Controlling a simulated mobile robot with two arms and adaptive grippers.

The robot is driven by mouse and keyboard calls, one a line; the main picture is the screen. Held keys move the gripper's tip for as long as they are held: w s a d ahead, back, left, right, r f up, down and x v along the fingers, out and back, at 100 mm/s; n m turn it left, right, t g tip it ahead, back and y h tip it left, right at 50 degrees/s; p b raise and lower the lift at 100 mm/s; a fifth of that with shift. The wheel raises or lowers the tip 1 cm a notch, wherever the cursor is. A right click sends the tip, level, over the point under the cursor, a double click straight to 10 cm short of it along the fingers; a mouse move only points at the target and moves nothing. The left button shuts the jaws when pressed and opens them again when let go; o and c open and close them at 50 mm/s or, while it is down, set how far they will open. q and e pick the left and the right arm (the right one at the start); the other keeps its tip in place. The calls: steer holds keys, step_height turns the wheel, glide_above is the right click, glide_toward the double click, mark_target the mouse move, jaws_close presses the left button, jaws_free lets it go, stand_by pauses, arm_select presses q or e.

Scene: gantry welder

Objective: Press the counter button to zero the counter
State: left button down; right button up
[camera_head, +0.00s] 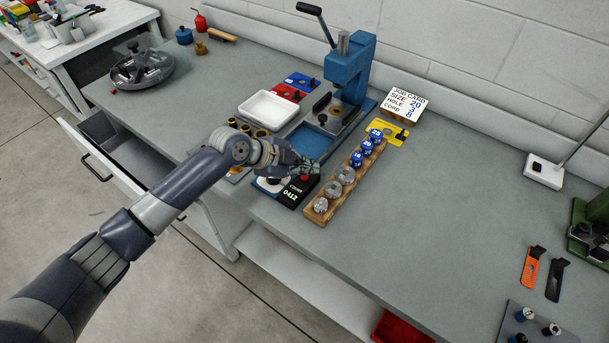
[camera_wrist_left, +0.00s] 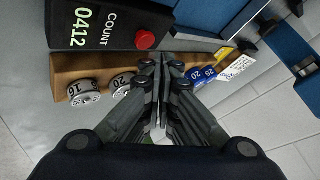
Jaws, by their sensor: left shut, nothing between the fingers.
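The counter (camera_head: 297,191) is a small black box on the bench, marked COUNT and reading 0412. It also shows at the top left of the left wrist view (camera_wrist_left: 110,20). Its round red button (camera_wrist_left: 145,40) stands out from the box; in the head view the button (camera_head: 305,178) shows just below my fingertips. My left gripper (camera_head: 314,168) is shut and empty, over the counter's far end. In the left wrist view its fingertips (camera_wrist_left: 162,60) are just right of and below the button; I cannot tell whether they touch it. My right gripper is not in view.
A wooden rack (camera_head: 328,205) with grey and blue-topped dies stands right of the counter. A blue press (camera_head: 352,70) stands behind, with a white tray (camera_head: 268,110) to its left. A job card (camera_head: 405,103) lies behind the rack.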

mark_target(306, 179)
arm_select(q)
steer(key=shift+f, duration=0.15)
steer(key=shift+f+b, duration=0.3)
steer(key=shift+b, duration=0.1)
steer(key=shift+f+b, duration=0.45)
steer(key=shift+f, duration=0.05)
stand_by(0.4)
steer(key=shift+r, duration=0.1)
steer(key=shift+r+p, duration=0.6)
steer(key=shift+r, duration=0.25)
steer(key=shift+r+p, duration=1.85)
steer(key=shift+r, duration=0.7)
steer(key=shift+f, duration=0.1)
